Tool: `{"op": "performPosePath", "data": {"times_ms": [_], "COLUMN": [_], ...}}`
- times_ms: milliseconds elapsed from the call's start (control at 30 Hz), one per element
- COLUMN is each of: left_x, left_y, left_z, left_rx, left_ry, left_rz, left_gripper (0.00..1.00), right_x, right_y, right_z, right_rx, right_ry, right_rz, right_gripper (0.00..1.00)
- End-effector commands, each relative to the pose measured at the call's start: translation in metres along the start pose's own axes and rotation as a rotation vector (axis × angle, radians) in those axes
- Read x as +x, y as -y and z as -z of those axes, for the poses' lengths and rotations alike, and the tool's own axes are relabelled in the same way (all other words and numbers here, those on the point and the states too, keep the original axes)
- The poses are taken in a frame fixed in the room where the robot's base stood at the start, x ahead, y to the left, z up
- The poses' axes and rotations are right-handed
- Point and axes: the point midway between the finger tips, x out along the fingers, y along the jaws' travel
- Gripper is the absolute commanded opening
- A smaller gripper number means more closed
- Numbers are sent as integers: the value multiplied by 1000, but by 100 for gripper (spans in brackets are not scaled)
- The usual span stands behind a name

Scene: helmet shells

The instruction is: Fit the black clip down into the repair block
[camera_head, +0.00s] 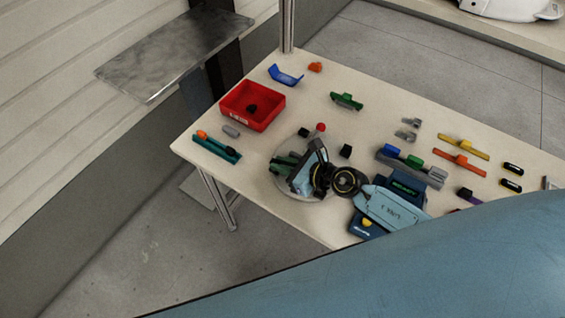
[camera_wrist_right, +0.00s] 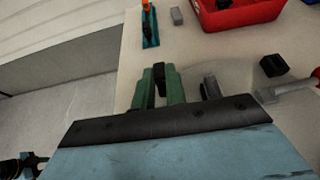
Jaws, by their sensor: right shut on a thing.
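How deep the clip sits, I cannot tell.
A red bin (camera_head: 262,124) with a dark piece inside stands behind. A teal tray (camera_head: 216,148) and a grey piece (camera_head: 231,131) lie left. A red-knobbed lever (camera_head: 320,128) and a black cube (camera_head: 346,152) are close by. Several coloured parts fill the table's right side.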

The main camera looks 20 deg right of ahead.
Motion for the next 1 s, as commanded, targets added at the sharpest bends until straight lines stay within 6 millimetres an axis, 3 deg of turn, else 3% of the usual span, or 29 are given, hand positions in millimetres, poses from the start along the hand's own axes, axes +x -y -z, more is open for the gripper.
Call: {"op": "performPosePath", "data": {"times_ms": [400, 433, 600, 867, 1000], "left_x": [-7, -7, -7, -7, -9], "left_y": [0, 0, 0, 0, 0], "left_z": [1, 1, 1, 1, 1], "left_rx": [0, 0, 0, 0, 0], "left_ry": [0, 0, 0, 0, 0], "left_rz": [0, 0, 0, 0, 0], "left_gripper": [39, 39, 39, 39, 39], "right_x": [-2, -2, -2, -3, -13], "right_y": [0, 0, 0, 0, 1], "right_z": [-6, -6, -6, -6, -5], "right_rx": [0, 0, -1, -1, -1], "right_ry": [1, 1, 1, 1, -1], "right_rz": [0, 0, 1, 1, 1], "right_gripper": [0, 17, 39, 39, 39]}}
